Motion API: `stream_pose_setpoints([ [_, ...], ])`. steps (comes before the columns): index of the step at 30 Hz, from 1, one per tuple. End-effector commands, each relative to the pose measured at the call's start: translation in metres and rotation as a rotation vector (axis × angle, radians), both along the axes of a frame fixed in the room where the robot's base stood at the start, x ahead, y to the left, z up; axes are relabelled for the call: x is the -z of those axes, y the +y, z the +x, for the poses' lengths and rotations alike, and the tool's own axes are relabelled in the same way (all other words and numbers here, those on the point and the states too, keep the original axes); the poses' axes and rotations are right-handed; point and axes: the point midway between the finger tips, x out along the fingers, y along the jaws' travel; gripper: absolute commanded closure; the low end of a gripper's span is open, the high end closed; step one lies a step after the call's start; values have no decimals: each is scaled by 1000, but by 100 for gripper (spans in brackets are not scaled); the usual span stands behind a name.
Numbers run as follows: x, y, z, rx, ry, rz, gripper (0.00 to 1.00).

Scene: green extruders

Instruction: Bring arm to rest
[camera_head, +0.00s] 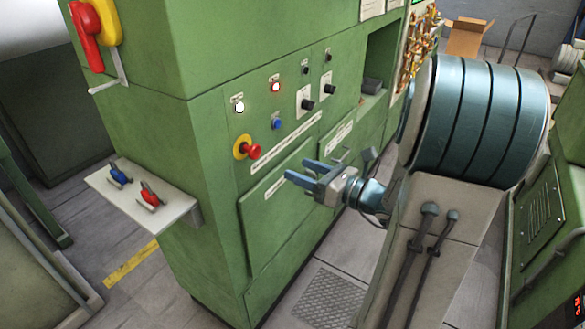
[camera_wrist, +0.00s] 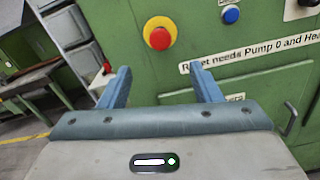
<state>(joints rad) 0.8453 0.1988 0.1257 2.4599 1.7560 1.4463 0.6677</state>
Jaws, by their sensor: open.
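My gripper (camera_head: 298,171) is open and empty. In the head view it is in front of the green cabinet (camera_head: 215,170), below and to the right of the red emergency button (camera_head: 252,151). In the wrist view the two blue fingers of my gripper (camera_wrist: 166,80) point toward the cabinet front and stand apart, with nothing between them. The red button on its yellow ring (camera_wrist: 160,36) shows above and between the fingers there. My arm reaches in from the right side of the head view.
A red and yellow switch (camera_head: 95,25) is at the upper left. A cardboard box (camera_head: 467,38) lies far back. Grey floor shows below my gripper.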

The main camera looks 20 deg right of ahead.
Motion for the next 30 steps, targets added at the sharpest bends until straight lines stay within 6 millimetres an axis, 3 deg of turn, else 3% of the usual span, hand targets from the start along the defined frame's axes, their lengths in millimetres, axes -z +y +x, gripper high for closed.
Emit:
stream_pose_setpoints([
  [14,0,-1,-1,0,0,0,42],
  [17,0,7,-3,-25,-1,-25,42],
  [20,1,32,-11,-121,-3,-119,42],
  [23,6,70,-29,-287,-18,-292,42],
  [27,20,116,-69,-569,-76,-597,42],
  [30,31,134,-98,-761,-141,-820,42],
])
